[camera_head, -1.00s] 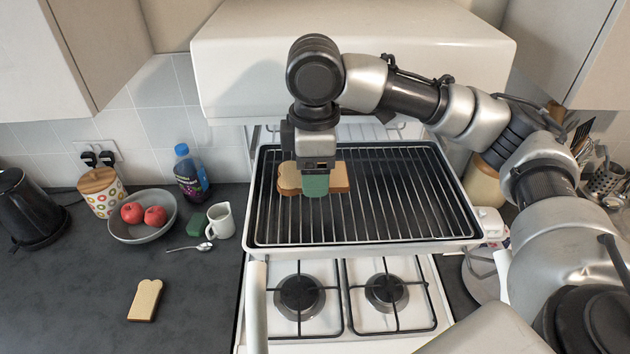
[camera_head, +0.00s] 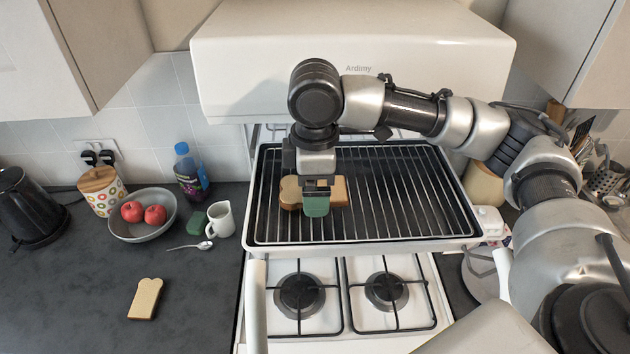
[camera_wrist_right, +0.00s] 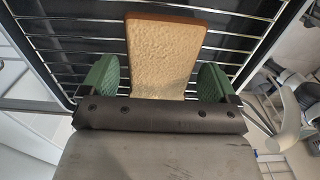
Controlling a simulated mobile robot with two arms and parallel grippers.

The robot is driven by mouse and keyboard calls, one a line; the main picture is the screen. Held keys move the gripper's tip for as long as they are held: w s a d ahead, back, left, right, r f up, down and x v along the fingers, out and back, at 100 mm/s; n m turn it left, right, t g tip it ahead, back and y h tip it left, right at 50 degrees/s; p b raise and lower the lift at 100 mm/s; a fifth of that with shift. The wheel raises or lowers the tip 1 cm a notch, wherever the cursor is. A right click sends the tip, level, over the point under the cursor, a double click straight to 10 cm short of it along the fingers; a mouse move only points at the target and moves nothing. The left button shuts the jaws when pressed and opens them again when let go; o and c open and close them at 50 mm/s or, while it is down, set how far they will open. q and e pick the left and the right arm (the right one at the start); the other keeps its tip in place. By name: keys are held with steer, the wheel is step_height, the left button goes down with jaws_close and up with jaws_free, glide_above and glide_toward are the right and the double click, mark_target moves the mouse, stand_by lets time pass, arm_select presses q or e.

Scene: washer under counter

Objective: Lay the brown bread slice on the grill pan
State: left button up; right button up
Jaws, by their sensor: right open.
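A brown-crusted bread slice (camera_head: 340,190) lies flat on the wire rack of the grill pan (camera_head: 412,243), left of its middle. The slice also shows in the right wrist view (camera_wrist_right: 165,52), with its pale face towards the camera. My right gripper (camera_head: 317,207) is over the slice and hides its middle. In the right wrist view its green fingertips (camera_wrist_right: 157,83) are open, one on each side of the slice, with a gap on both sides. A second, paler bread slice (camera_head: 145,299) lies on the dark counter at the left. My left gripper is not in view.
A white hood (camera_head: 350,50) hangs over the grill pan, close behind my right arm. Gas burners (camera_head: 300,295) lie below the pan's front. A fruit bowl (camera_head: 143,230), jug (camera_head: 221,220), spoon (camera_head: 192,246) and green sponge (camera_head: 196,223) stand at the left.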

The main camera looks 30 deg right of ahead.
steer(key=shift+r, duration=0.6)
step_height(320, 180, up, 11)
steer(key=b, duration=0.1)
steer(key=shift+b, duration=0.3)
